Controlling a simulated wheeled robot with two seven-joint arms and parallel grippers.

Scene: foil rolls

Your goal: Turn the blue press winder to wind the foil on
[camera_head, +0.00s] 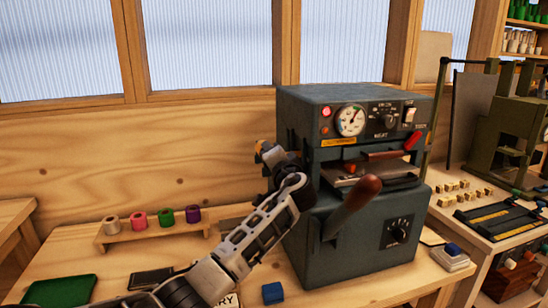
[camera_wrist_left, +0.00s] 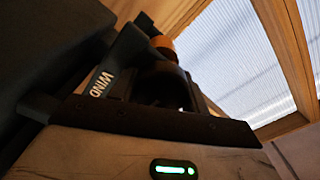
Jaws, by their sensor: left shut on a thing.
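The press (camera_head: 300,118) is a dark blue-grey machine with a gauge, dials and a front lever with a brown handle (camera_head: 356,205). My left gripper (camera_head: 277,165) is at the left side of the press and is shut on the winder there. In the head view my gripper and wrist hide most of the winder. In the left wrist view the dark round winder (camera_wrist_left: 160,88) sits between the fingers, beside a white "WIND" label (camera_wrist_left: 101,80). An orange part (camera_wrist_left: 163,42) shows just beyond it. My right gripper is not in view.
A wooden stand (camera_head: 150,234) at the left holds several coloured foil rolls (camera_head: 166,217). A green pad (camera_head: 60,291), a dark pad (camera_head: 150,279) and a blue block (camera_head: 272,293) lie on the table. Another bench with a press frame (camera_head: 505,130) is at the right.

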